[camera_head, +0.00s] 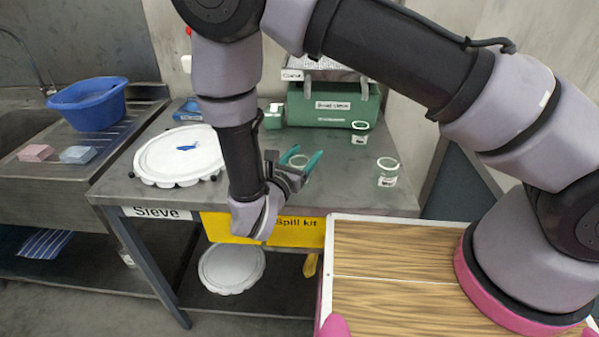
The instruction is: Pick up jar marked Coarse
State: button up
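One jar (388,173) is at the right, with a label too small to read. A second jar (360,133) is farther back. A third jar (301,173) is partly hidden behind my gripper (302,159). My gripper's teal fingers are spread apart close to this third jar; I cannot tell whether they touch it. No jar label is legible enough to show which is Coarse.
A green case (333,109) and a small green container (273,117) stand at the back. A yellow spill kit box (223,228) is under the table edge. A blue basin (89,103) sits by the sink.

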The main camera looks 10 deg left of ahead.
jog(key=c, duration=0.4)
jog(key=shift+o, duration=0.2)
jog(key=shift+r, duration=0.1)
